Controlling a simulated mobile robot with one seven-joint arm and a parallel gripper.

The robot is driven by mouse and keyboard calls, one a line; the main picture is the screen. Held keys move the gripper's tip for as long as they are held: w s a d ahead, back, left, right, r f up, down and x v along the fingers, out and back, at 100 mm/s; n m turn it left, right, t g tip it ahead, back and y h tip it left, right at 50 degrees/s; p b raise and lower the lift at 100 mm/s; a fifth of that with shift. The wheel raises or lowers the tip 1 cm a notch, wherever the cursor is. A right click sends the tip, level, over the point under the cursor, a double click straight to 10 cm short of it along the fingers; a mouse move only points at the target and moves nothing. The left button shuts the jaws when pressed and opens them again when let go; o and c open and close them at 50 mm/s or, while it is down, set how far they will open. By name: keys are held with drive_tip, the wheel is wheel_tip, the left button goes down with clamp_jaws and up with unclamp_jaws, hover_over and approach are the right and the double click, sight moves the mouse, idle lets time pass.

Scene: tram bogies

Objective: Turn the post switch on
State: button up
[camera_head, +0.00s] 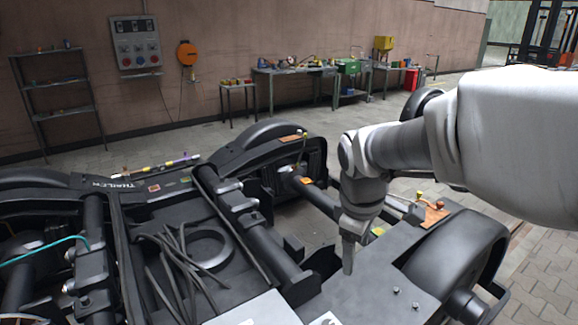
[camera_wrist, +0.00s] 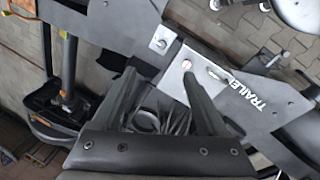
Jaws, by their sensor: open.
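No part in view is clearly labelled as the post switch. In the wrist view a silver metal box (camera_wrist: 174,82) on the dark bogie frame carries a small round part and a short lever-like part (camera_wrist: 217,76); I cannot tell whether this is the switch or how it is set. A smaller light bracket (camera_wrist: 163,40) with a round part lies just beyond. My gripper (camera_wrist: 159,75) is open and empty, its two fingers spread, with the silver box past the right fingertip. In the head view my gripper (camera_head: 348,268) points down over the bogie; its finger gap is hidden there.
The black bogie (camera_head: 215,245) with beams, cables and wheels fills the foreground. A grey control panel (camera_head: 137,44) and an orange reel (camera_head: 187,53) hang on the back wall. A shelf (camera_head: 58,95) and workbenches (camera_head: 295,70) stand along it. Paved floor between is clear.

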sight(329, 324)
drive_tip(key=w+f+n+g+y+b, duration=0.1)
drive_tip(key=w+f+n+b, duration=0.4)
drive_tip(key=f, duration=0.6)
drive_tip(key=w+f+n+g+b, duration=0.1)
drive_tip(key=w+f+n, duration=0.4)
drive_tip(key=f, duration=0.6)
drive_tip(key=shift+m, duration=0.5)
drive_tip(key=f+b, duration=0.2)
drive_tip(key=f, duration=0.3)
drive_tip(key=f+b, duration=0.2)
drive_tip(key=f, duration=0.4)
drive_tip(key=w+f+b, duration=0.1)
drive_tip(key=f+b, duration=0.1)
drive_tip(key=f, duration=0.3)
drive_tip(key=shift+a+f, duration=0.25)
drive_tip(key=shift+f, duration=0.15)
clamp_jaws()
